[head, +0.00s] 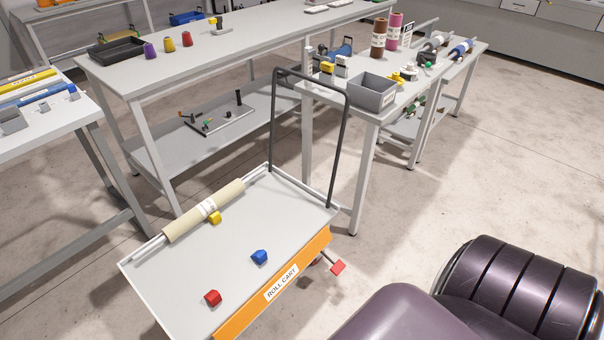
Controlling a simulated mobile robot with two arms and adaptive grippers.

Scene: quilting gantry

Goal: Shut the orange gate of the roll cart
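The roll cart (165,280) stands in the lower middle of the head view, with a light grey deck. Its orange gate (312,256), with a "ROLL CART" label, runs along the cart's right side. The panel's face shows below the deck edge, and it looks folded down, though its hinge and latch are not clear. A small red tab (338,267) sticks out beside the gate's far end, low down. Neither of my grippers is in view.
The deck carries a cream roll (180,226), a yellow block (215,218), a blue block (259,257) and a red block (212,297). A dark handle (345,130) rises at the cart's far end, near a workbench (240,50). Floor (450,180) is open to the right.

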